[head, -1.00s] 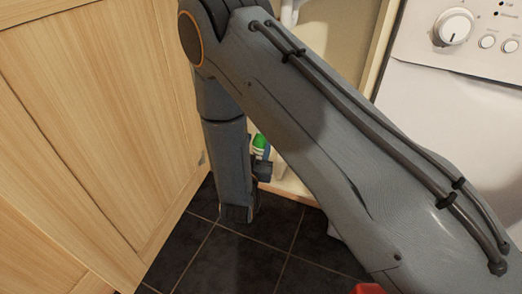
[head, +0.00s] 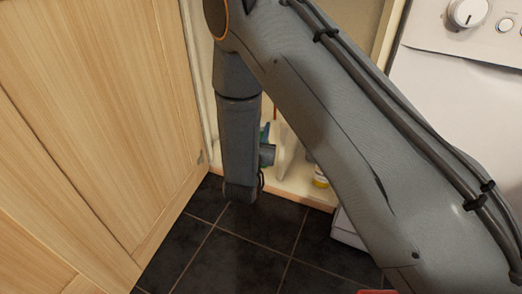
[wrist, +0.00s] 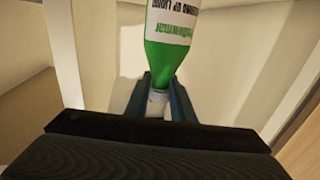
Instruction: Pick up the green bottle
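The green bottle (wrist: 172,58) with a white label shows in the wrist view at the top centre, its pale cap end (wrist: 157,103) pointing toward me. My gripper (wrist: 161,82) has one dark finger on each side of the neck and cap. Whether the fingers press on the bottle or only flank it cannot be told. In the head view my forearm and wrist hide most of the bottle; only a small blue-green patch shows beside my wrist. My fingertips are hidden there.
The bottle is inside a pale cupboard with a low front edge (head: 300,194). A wooden door (head: 95,120) stands at the left and a white appliance (head: 455,110) at the right. A yellow-and-white container (head: 320,177) stands in the cupboard. The dark tiled floor (head: 240,255) in front is clear.

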